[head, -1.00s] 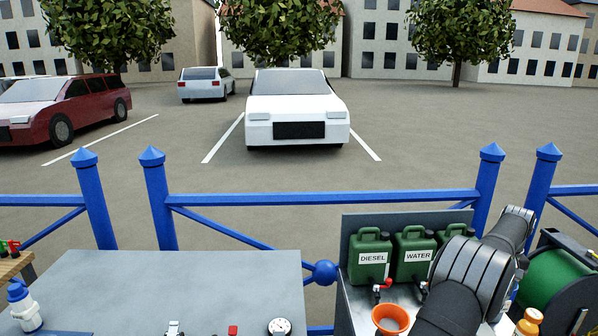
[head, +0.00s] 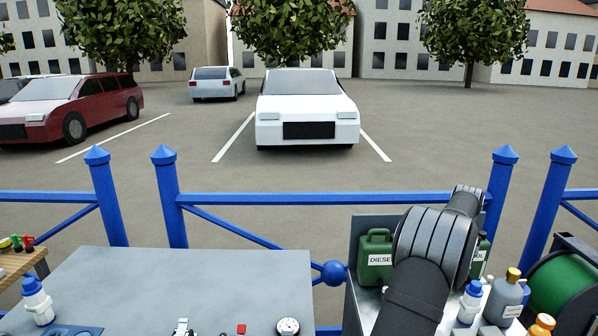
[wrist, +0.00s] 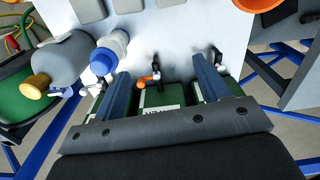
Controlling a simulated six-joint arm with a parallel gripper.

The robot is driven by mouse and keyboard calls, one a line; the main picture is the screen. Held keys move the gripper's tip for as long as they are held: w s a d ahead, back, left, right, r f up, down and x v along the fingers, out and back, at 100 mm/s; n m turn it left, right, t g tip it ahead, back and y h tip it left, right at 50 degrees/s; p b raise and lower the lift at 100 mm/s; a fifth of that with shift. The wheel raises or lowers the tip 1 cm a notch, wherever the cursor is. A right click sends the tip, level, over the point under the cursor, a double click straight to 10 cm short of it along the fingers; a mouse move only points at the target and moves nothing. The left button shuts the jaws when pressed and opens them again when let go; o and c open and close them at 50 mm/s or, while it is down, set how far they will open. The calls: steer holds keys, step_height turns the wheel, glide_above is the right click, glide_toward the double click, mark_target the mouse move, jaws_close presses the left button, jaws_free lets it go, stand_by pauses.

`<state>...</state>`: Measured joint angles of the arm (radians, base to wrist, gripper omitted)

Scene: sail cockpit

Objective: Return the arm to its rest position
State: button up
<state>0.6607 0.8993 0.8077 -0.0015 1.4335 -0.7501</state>
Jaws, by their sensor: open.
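My arm (head: 421,283) rises from the bottom of the head view over the right-hand bench, with its far end pointing away toward the fence. My gripper's fingers are not visible in the head view. In the wrist view my gripper (wrist: 163,73) is open, its two fingers well apart with nothing held. Green canisters (wrist: 158,101) lie below and behind the fingers. In the head view the DIESEL canister (head: 375,250) shows left of my arm; the others are mostly hidden by it.
A blue-capped white bottle (wrist: 110,52) and a grey bottle with a yellow cap (wrist: 62,66) stand close left of the fingers. An orange funnel (wrist: 257,3) is at the upper edge. A green reel (head: 568,285) stands far right. The grey table (head: 185,285) has open space.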

steer(key=w+a+r+n, duration=0.1)
steer(key=a+n, duration=0.3)
steer(key=a, duration=1.8)
steer(key=w+a+r+n, duration=0.2)
steer(key=a+r+n, duration=0.1)
steer(key=a, duration=2)
steer(key=shift+n, duration=0.7)
steer(key=w+d+m, duration=0.1)
steer(key=d+m, duration=0.1)
steer(key=d, duration=0.8)
steer(key=w+d+f+m, duration=0.1)
steer(key=w+d, duration=0.1)
steer(key=d, duration=0.8)
steer(key=shift+d+f+m, duration=0.15)
steer(key=shift+f+m, duration=0.05)
steer(key=shift+m, duration=0.2)
